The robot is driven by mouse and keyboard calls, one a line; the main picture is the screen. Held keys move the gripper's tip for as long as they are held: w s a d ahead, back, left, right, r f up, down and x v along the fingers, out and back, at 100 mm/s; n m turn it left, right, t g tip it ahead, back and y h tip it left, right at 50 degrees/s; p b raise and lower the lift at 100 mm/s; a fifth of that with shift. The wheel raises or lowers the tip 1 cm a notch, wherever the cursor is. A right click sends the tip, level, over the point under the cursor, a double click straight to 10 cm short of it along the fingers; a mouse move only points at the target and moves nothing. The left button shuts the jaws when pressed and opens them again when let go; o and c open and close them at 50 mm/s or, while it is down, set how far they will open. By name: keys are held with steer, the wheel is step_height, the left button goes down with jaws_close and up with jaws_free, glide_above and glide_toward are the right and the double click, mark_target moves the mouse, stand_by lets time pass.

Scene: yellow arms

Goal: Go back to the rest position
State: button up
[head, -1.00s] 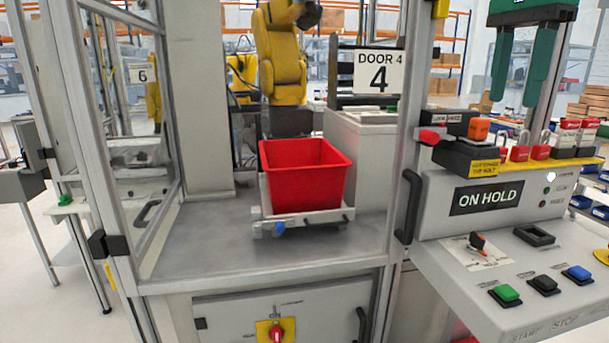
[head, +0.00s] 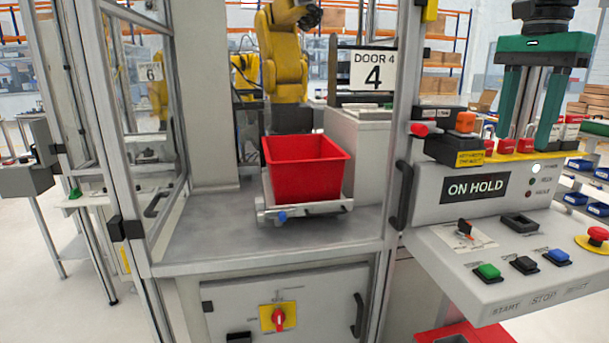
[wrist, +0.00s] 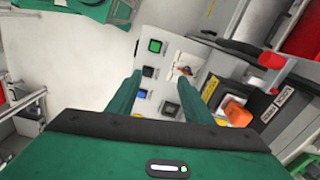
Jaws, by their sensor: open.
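My gripper (head: 524,142) hangs at the upper right of the head view, fingers pointing down, in front of the row of red padlocks on the control panel. Its two green fingers are apart with nothing held between them. In the wrist view my gripper (wrist: 161,80) is also open and empty, with the panel's buttons and switch showing beyond and between the fingers. The fingers hide part of the padlock row in the head view. I cannot tell the exact gap between fingertips and panel, but no contact is visible.
The control panel (head: 450,222) reads ON HOLD and has green, black and blue buttons and a red stop knob (head: 598,234). A red bin (head: 305,172) stands inside the open cell, left of the door post (head: 398,130).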

steer(key=s+d+f+n, duration=0.1)
steer(key=s+f+n, duration=0.1)
steer(key=s+f, duration=0.5)
steer(key=s+d+f+n, duration=0.1)
steer(key=s+f+n, duration=0.2)
steer(key=s+f, duration=0.5)
steer(key=s+d+f+n, duration=0.1)
steer(key=s+f, duration=0.7)
steer(key=f, duration=1)
steer(key=shift+f+n, duration=0.15)
steer(key=shift+n, duration=0.65)
steer(key=shift+s, duration=0.1)
steer(key=shift+w+f, duration=0.2)
steer(key=shift+w, duration=0.45)
